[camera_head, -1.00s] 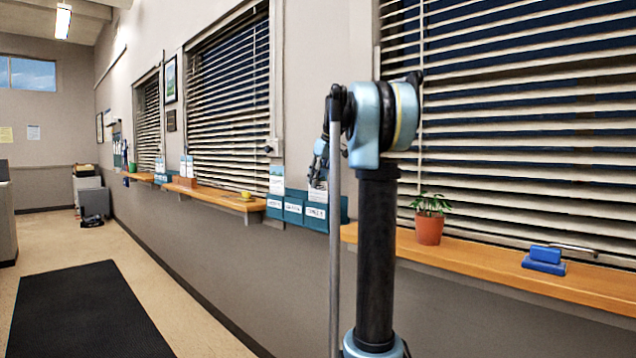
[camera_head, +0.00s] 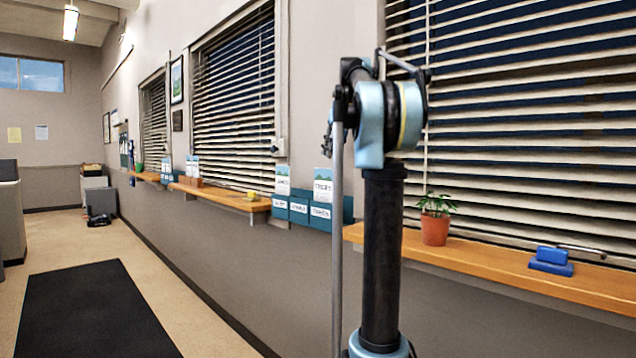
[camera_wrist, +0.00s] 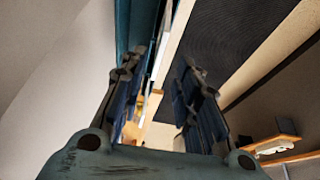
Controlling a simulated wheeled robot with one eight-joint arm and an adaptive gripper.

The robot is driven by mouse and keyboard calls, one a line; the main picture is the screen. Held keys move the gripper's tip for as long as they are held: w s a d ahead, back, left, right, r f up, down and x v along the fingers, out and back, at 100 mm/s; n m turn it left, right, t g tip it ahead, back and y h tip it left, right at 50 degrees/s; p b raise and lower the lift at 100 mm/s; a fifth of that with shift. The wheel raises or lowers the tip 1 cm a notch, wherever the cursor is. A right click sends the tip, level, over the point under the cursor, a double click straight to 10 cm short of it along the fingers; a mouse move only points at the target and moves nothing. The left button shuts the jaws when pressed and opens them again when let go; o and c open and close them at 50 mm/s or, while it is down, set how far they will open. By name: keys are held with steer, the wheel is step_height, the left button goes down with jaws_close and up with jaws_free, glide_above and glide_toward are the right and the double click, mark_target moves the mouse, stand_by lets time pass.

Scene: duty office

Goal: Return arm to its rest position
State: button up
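My arm stands upright in the head view, with its blue-grey upper joint in front of the blinds. Only small dark parts of my gripper (camera_head: 329,138) show there, at the left edge of that joint; the rest is hidden behind it. In the wrist view my gripper (camera_wrist: 166,80) has its two dark, blue-padded fingers apart, with a gap between them. I see nothing held in the gap, only the tilted room behind it.
A wooden ledge (camera_head: 480,268) runs along the right wall, with a potted plant (camera_head: 435,226) and a blue stamp-like object (camera_head: 551,260). Blue leaflet holders (camera_head: 299,210) hang behind my arm. A second ledge (camera_head: 225,196) lies farther off. A black mat (camera_head: 90,315) covers the open floor at left.

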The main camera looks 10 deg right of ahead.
steer(key=s+f+m+h, duration=0.1)
steer(key=s+f+m, duration=0.1)
steer(key=s+f, duration=1.1)
steer(key=s+a+f+m+g, duration=0.1)
steer(key=s+f+m, duration=0.1)
steer(key=s+f, duration=1.2)
steer(key=s+a+f+m+h, duration=0.1)
steer(key=s+f+m, duration=0.2)
steer(key=s+f, duration=1.1)
step_height(320, 180, down, 9)
steer(key=shift+f+h, duration=0.1)
steer(key=shift+h, duration=0.2)
steer(key=shift+w+a+f, duration=0.1)
steer(key=shift+w+f, duration=0.05)
steer(key=shift+w, duration=0.2)
